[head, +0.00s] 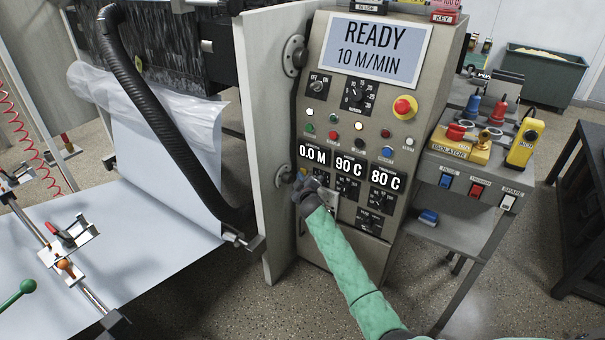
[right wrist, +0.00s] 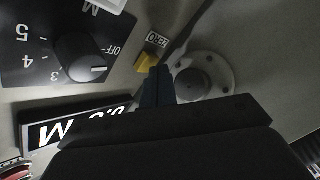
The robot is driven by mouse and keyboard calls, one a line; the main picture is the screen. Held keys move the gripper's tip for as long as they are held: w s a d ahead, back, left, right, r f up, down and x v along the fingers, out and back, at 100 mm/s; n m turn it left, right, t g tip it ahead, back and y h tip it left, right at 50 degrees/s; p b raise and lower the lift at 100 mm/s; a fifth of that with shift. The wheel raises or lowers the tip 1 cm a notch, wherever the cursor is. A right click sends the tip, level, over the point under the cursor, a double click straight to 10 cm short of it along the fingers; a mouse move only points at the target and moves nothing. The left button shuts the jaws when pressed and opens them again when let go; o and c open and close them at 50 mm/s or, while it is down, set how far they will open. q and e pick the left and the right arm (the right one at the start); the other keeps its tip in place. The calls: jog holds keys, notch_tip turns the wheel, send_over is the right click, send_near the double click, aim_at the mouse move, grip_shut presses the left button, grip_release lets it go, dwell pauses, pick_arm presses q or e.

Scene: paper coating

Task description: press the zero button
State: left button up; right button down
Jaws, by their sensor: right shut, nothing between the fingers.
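The control panel (head: 340,125) stands in the middle of the head view. The zero button is a small yellow block (right wrist: 147,62) in the right wrist view, beside a small label reading ZERO (right wrist: 157,40), upside down there. My right gripper (head: 306,184) is at the panel's lower left, just below the 0.0 M display (head: 312,155). In the right wrist view its shut, empty fingertips (right wrist: 159,70) are right beside the yellow button and partly overlap its edge. I cannot tell whether they touch it. My left gripper is in neither view.
A rotary knob (right wrist: 80,60) and the metre display (right wrist: 75,125) lie close to the fingers. A round hinge flange (right wrist: 205,82) is on the other side. The open panel door (head: 268,130) stands left of the panel. A side table (head: 465,180) with switches is at right.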

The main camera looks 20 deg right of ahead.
jog(key=shift+s+a, duration=0.35)
jog(key=shift+a, duration=0.05)
jog(key=s+a, duration=0.1)
jog(key=a, duration=0.1)
jog(key=s+a, duration=0.2)
jog(key=shift+p, duration=0.35)
dwell(0.9)
